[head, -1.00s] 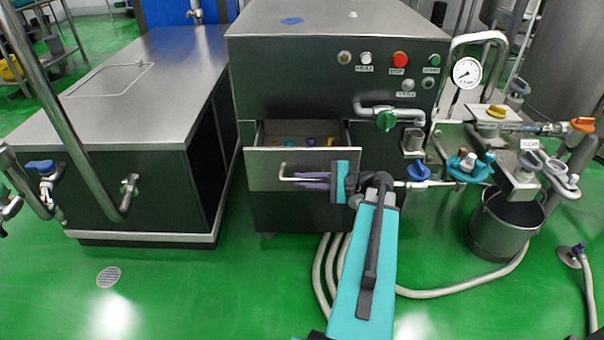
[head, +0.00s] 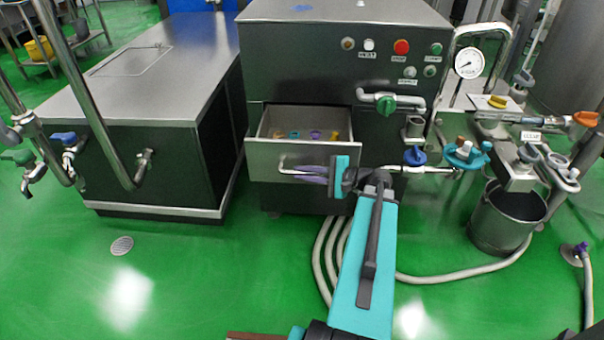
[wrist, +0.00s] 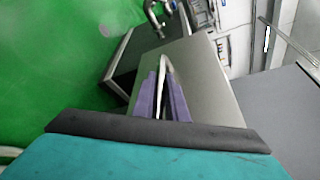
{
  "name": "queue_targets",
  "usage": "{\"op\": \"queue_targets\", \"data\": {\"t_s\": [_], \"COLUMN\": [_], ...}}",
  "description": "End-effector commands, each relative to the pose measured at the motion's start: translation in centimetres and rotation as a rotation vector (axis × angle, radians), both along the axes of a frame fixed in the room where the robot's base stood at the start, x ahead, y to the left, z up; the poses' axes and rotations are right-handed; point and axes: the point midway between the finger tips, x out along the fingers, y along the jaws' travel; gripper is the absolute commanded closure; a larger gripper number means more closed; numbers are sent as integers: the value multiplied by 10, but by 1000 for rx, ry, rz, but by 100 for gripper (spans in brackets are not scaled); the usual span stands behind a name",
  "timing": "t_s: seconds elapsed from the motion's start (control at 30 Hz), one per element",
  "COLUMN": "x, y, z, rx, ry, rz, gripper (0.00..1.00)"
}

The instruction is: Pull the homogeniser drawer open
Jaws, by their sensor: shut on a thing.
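The homogeniser (head: 345,60) is a dark steel cabinet with a brushed top. Its drawer (head: 260,155) stands partly open, and several small coloured items (head: 315,135) lie inside. The drawer has a pale bar handle (head: 285,165) across its front. My gripper (head: 313,174) has purple fingers and is shut on that handle. In the wrist view the two purple fingers (wrist: 162,98) sit on either side of the handle bar (wrist: 165,68), with the drawer front (wrist: 205,85) behind. The far end of the bar is hidden by the fingers in the head view.
A steel-topped bench (head: 140,60) stands left of the homogeniser. Valves, a pressure gauge (head: 468,63) and a steel bucket (head: 505,218) are at the right. Pale hoses (head: 325,255) lie on the green floor below the drawer. The floor in front of the bench is clear.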

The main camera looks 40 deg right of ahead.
Motion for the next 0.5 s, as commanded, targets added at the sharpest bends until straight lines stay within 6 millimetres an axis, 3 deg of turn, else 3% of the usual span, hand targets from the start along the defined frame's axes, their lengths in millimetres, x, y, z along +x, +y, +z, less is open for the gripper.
{"op": "queue_targets", "data": {"t_s": [0.03,0.07,0.17,0.5], "x": [0,0,0,0], "y": [-2,-2,-1,1], "z": [0,0,0,0], "rx": [-1,-1,0,1], "ry": [1,1,1,1], "rz": [-6,-5,-3,1], "gripper": [100,84,69,69]}}
